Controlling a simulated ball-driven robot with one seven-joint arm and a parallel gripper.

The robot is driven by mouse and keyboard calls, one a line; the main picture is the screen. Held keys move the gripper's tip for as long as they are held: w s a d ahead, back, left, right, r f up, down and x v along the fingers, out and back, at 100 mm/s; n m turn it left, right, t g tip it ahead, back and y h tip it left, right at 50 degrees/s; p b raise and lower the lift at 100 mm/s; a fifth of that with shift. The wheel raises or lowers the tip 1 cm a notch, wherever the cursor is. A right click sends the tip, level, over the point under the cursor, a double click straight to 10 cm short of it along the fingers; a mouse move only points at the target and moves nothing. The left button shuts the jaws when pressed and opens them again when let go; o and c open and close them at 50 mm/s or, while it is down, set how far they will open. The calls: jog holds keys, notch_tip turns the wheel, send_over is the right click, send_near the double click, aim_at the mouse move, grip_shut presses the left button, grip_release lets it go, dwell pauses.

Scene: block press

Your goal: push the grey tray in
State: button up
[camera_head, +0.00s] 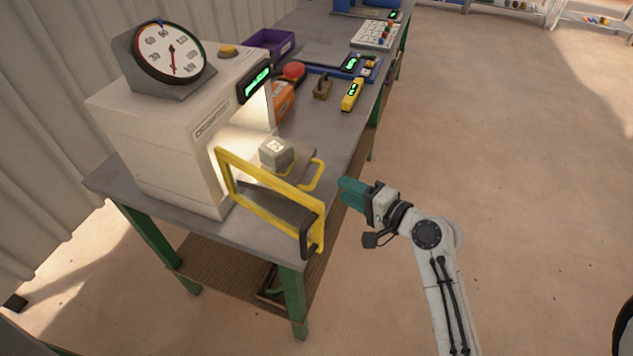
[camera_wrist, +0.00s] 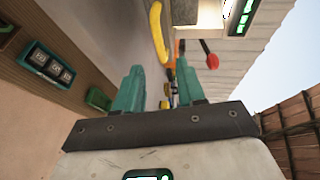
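The grey tray (camera_head: 303,160) sticks out of the lit opening of the white press (camera_head: 160,140). A grey block (camera_head: 276,153) with a pale marked top stands on it. A yellow handle (camera_head: 317,176) is at the tray's outer edge. The press door (camera_head: 266,200), a yellow frame with a dark handle, is swung open in front of the tray. My gripper (camera_head: 349,193) has teal fingers and is to the right of the tray handle, apart from it. In the wrist view the two fingers (camera_wrist: 160,75) stand apart with nothing gripped between them.
A round gauge (camera_head: 171,51) stands on the press. Along the grey bench (camera_head: 330,125) behind are a red knob (camera_head: 293,70), an orange box (camera_head: 283,100), a yellow device with a green display (camera_head: 352,94) and a purple bin (camera_head: 269,42). The floor to the right is clear.

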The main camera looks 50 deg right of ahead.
jog(key=w, duration=0.3)
jog(key=w+f+p, duration=0.1)
jog(key=w, duration=0.4)
jog(key=shift+w+d+f, duration=0.25)
jog(key=shift+w+f, duration=0.05)
jog(key=shift+f, duration=0.05)
grip_shut()
